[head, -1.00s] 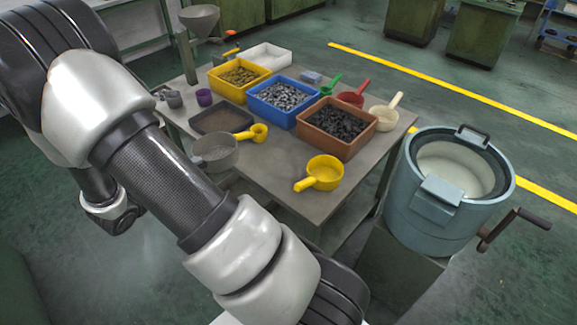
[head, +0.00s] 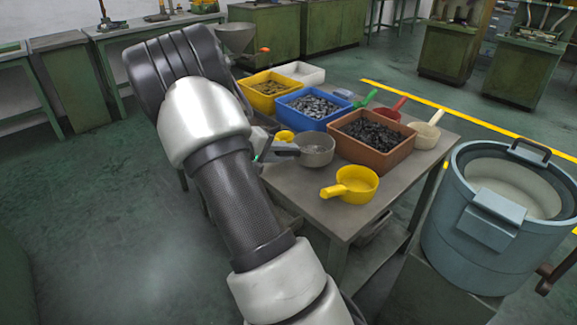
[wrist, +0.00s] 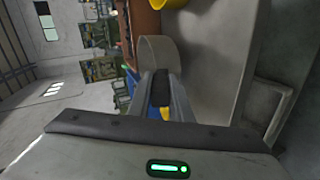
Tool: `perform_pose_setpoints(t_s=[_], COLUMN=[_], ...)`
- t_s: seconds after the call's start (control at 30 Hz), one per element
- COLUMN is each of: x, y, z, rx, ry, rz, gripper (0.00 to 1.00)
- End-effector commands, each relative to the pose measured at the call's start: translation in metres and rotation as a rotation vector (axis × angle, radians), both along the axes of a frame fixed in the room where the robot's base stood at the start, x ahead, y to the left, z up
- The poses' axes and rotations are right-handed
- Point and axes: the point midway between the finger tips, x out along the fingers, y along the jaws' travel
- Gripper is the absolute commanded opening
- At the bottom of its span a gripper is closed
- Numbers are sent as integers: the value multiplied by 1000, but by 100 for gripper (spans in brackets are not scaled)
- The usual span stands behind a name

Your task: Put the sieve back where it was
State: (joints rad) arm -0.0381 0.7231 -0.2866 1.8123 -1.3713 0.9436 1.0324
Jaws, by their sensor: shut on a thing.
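The sieve (head: 316,150) is a round grey pan with a mesh-like grey bottom. In the head view it is over the work table, in front of the blue bin and left of the brown bin. My gripper (head: 283,151) reaches it from the left and is shut on its handle. In the wrist view the jaws (wrist: 161,88) close on a dark handle, with the pale curved sieve wall (wrist: 158,52) just beyond. I cannot tell whether the sieve touches the table.
The table (head: 310,205) holds a yellow bin (head: 268,103), blue bin (head: 288,118), brown bin (head: 350,157) and white tray (head: 303,64). A yellow scoop (head: 355,187) lies at the front; red (head: 387,115) and cream (head: 428,138) scoops lie right. A blue drum machine (head: 480,265) stands right.

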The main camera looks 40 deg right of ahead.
Motion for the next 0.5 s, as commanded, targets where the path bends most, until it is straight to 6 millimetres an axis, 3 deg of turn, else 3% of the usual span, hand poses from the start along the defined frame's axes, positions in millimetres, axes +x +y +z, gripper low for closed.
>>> perform_pose_setpoints(t_s=[0.3, 0.5], x=[0, 0], y=[-1, 0], z=[-37, -37], rx=[-2, -2], ry=[0, -2], rz=[-1, 0], gripper=[0, 0])
